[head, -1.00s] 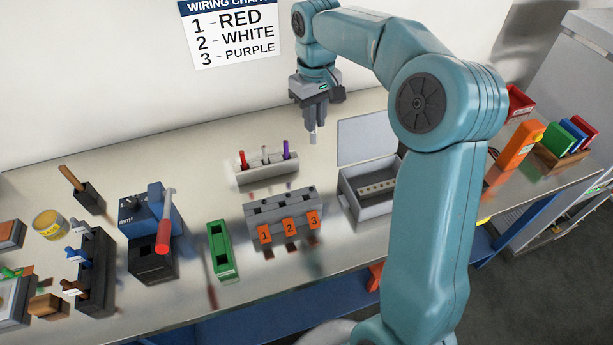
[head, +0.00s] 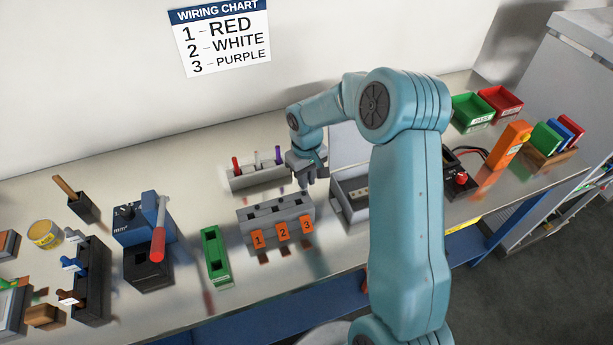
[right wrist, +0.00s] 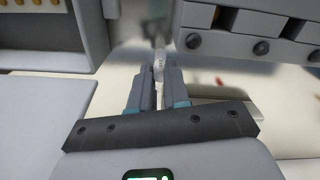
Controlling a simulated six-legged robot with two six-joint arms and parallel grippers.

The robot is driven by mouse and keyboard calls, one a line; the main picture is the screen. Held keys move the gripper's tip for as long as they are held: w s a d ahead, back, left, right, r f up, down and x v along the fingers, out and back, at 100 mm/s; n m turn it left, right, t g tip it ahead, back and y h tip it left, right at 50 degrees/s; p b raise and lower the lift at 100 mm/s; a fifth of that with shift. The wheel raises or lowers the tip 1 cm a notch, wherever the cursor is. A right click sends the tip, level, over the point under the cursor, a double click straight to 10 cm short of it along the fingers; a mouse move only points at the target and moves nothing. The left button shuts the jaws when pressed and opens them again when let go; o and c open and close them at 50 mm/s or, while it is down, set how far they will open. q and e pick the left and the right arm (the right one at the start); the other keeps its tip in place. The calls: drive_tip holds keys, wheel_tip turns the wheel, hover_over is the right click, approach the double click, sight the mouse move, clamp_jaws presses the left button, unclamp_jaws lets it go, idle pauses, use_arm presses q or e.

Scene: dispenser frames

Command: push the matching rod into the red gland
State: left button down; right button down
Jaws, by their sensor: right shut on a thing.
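My right gripper (head: 310,180) hangs just right of the rod rack and above the right end of the grey block. In the right wrist view, my right gripper (right wrist: 158,75) is shut on a small pale, clear-looking piece (right wrist: 159,62) that points away from the camera. A red rod (head: 235,163), a white rod (head: 257,158) and a purple rod (head: 278,154) stand upright in the grey rack (head: 262,179). The grey block (head: 252,225) has orange tags 1, 2 and 3. I cannot make out a red gland. My left gripper is not in view.
A grey box (head: 350,214) with a raised lid stands right of the block. A green holder (head: 216,257) and a blue machine (head: 133,222) stand to the left. The wall chart (head: 220,38) reads 1 red, 2 white, 3 purple.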

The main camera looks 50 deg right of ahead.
drive_tip(key=shift+s+r, duration=0.2)
drive_tip(key=shift+s, duration=0.1)
drive_tip(key=shift+f, duration=0.15)
drive_tip(key=c, duration=1.1)
unclamp_jaws()
drive_tip(key=shift+w+f, duration=0.15)
drive_tip(key=shift+w, duration=0.1)
drive_tip(key=shift+s, duration=0.1)
